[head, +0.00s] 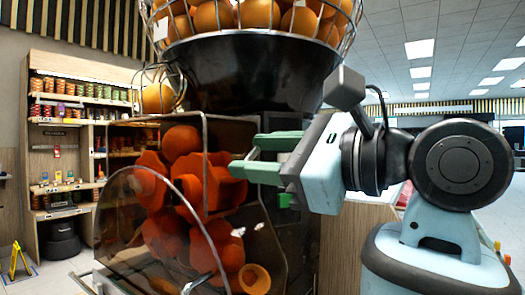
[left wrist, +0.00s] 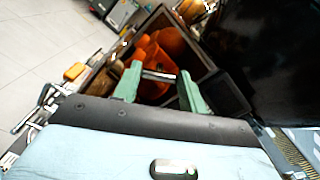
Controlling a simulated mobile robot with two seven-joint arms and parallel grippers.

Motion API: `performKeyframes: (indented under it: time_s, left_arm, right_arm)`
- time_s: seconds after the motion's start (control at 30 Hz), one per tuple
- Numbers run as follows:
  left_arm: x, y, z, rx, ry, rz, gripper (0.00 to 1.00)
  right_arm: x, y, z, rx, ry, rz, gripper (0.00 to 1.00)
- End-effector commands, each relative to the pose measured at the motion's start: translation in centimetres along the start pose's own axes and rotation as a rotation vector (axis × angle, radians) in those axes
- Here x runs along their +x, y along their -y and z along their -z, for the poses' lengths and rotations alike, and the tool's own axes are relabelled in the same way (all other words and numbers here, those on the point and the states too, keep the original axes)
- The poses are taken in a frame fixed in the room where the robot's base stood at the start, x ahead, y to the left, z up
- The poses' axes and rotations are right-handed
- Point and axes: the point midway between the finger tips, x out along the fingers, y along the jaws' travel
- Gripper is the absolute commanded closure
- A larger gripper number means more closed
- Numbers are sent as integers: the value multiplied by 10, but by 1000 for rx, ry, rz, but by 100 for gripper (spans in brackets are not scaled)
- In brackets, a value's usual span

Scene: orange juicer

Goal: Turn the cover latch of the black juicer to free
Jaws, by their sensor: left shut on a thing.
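The black juicer (head: 245,70) fills the middle of the head view, with orange squeezing drums (head: 205,185) behind a clear curved cover (head: 135,235). My left gripper (head: 247,154) is at the right front edge of the juicer's squeezing chamber, its green fingers pointing left. In the left wrist view, the left gripper (left wrist: 158,88) has its two fingers on either side of a short silvery bar, which looks like the cover latch (left wrist: 160,75). The fingers are shut on it. My right gripper is not in view.
A wire basket of oranges (head: 262,15) sits on top of the juicer. A wooden shelf with goods (head: 80,110) stands at the back left. A yellow floor sign (head: 19,262) is at the far left. Light floor is open at the left.

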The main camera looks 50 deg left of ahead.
Motion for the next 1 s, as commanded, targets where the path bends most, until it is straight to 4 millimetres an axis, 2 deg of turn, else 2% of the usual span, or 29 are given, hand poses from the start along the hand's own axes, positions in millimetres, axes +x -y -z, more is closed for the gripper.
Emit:
performKeyframes:
  time_s: [0.6, 1.0]
  left_arm:
    - [0, -3, 1, -583, 1, 1, 81]
    - [0, -4, 2, -878, 1, 1, 81]
  right_arm:
    - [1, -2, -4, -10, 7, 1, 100]
    - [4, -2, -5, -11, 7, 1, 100]
